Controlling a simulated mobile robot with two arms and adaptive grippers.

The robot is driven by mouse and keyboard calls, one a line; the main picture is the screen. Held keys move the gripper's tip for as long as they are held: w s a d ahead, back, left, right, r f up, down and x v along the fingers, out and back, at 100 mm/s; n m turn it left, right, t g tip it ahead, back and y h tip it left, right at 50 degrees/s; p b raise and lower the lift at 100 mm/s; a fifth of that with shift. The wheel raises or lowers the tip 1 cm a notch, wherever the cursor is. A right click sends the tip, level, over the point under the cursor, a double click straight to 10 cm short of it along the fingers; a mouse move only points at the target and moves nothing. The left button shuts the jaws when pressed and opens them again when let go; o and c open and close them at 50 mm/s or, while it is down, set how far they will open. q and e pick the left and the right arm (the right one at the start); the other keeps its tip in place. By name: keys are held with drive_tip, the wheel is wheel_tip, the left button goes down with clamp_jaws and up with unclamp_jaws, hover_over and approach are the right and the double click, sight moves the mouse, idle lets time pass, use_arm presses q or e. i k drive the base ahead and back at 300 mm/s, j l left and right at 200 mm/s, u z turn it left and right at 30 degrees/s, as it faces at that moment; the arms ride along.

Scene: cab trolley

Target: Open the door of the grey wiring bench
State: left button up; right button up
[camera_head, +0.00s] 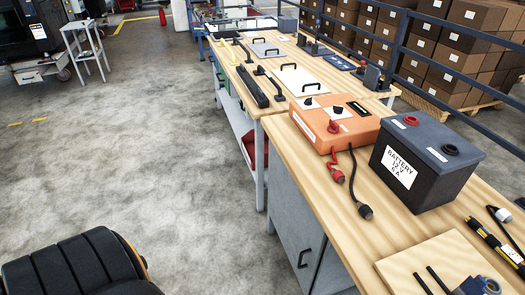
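The grey wiring bench (290,215) stands at the right under a light wooden top (300,170). Its grey door (290,235) is on the side facing the open floor, and appears shut. A dark bar handle (303,258) is on the door near its right edge. The lower part of the bench is cut off by the bottom of the picture. Neither of my grippers can be made out in this view.
A battery (425,165), an orange device with leads (335,125) and a wooden board (440,265) are on the bench top. A longer workbench (265,100) adjoins behind. The concrete floor (140,170) left of the bench is clear.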

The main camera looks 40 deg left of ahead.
sight(303, 237)
drive_tip(key=u, duration=0.95)
